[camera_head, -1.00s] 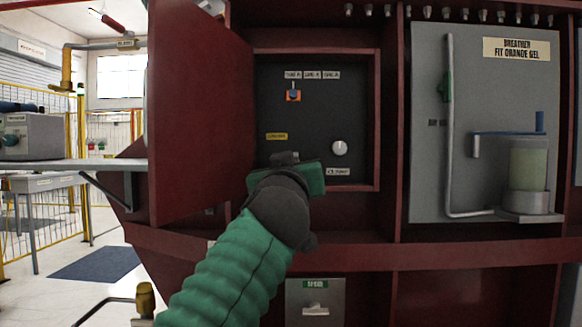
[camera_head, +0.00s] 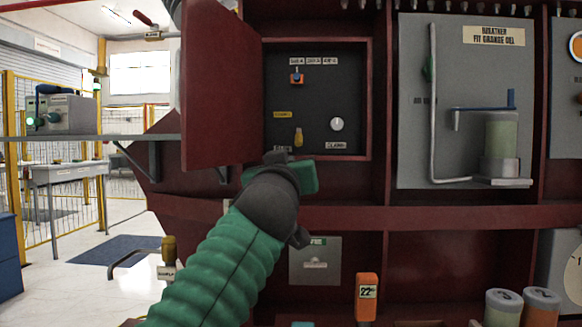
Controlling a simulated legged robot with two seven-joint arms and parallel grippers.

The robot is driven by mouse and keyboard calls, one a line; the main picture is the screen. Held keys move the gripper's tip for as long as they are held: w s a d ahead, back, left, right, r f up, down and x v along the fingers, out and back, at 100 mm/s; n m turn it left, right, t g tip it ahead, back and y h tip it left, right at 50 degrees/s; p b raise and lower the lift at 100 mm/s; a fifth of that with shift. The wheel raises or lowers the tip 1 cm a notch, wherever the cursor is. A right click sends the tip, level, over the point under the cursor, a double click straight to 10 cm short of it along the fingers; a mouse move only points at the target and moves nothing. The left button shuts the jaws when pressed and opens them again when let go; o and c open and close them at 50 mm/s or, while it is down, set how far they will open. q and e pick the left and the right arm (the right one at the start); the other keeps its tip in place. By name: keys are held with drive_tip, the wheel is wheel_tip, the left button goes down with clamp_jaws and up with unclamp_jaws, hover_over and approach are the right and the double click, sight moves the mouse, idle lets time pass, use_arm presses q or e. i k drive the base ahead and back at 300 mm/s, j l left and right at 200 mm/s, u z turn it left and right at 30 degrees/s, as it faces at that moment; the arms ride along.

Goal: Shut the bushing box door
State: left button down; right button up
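The bushing box door (camera_head: 215,85) is a dark red panel, standing open and swung out toward me from the left edge of the box. The bushing box (camera_head: 367,100) is a dark red frame around a black panel with an orange switch, a yellow handle and a white knob. My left arm comes in from the lower left in a green sleeve. My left gripper (camera_head: 285,172) is at the box's lower left corner, just right of the door's lower edge. Its fingers are mostly hidden by my wrist, and contact with the door cannot be told. My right gripper is not in view.
A grey breather panel (camera_head: 415,110) with a pipe and cylinder is to the right. A red ledge (camera_head: 420,216) runs below the box. An orange device (camera_head: 367,297) and two canisters (camera_head: 503,308) are below. A shelf (camera_head: 90,137) is left, behind the door.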

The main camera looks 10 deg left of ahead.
sight(218, 59)
drive_tip(key=k+l, duration=0.1)
drive_tip(key=k, duration=0.4)
drive_tip(key=k+l, duration=0.1)
drive_tip(key=k, duration=0.4)
